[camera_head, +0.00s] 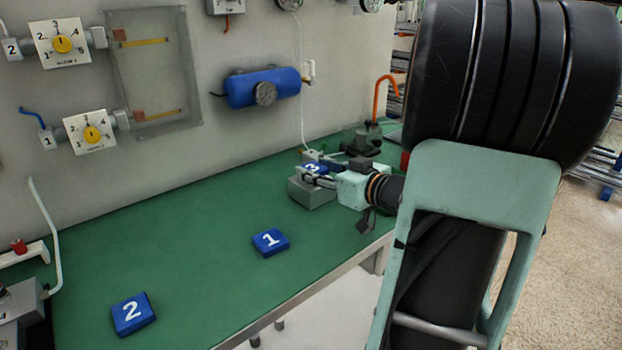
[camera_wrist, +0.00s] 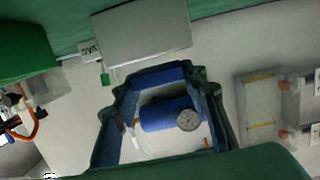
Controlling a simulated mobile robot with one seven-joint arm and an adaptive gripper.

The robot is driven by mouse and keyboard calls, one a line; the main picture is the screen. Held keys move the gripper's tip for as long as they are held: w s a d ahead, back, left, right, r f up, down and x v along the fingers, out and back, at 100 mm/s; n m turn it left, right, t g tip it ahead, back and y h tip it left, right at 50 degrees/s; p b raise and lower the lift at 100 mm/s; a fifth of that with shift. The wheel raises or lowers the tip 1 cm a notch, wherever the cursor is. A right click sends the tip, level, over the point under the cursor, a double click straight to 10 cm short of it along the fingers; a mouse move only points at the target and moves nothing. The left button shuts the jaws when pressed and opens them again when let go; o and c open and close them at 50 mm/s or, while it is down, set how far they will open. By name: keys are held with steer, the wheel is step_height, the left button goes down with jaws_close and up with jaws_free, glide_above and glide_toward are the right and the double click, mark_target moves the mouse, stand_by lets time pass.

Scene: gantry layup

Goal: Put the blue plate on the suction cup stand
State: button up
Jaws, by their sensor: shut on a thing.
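My gripper (camera_head: 322,178) reaches in from the right over the far part of the green table. It is shut on a blue plate marked 3 (camera_head: 313,168). In the wrist view the plate's edge (camera_wrist: 158,77) lies between the two dark fingertips. A grey block (camera_head: 312,194), which seems to be the suction cup stand, stands just under the plate in the head view. In the wrist view it shows as a grey box (camera_wrist: 143,35) with a "VAC" label, close to the plate. I cannot tell whether plate and block touch. The block's top is partly hidden.
Blue plates marked 1 (camera_head: 270,242) and 2 (camera_head: 132,313) lie on the green table (camera_head: 200,260). A dark device (camera_head: 362,139) with an orange hose stands behind my gripper. A blue tank (camera_head: 262,87) hangs on the wall. The table's middle is mostly clear.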

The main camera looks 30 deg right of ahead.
steer(key=shift+f, duration=0.6)
steer(key=shift+f, duration=0.15)
steer(key=o, duration=1.1)
steer(key=shift+o, duration=0.2)
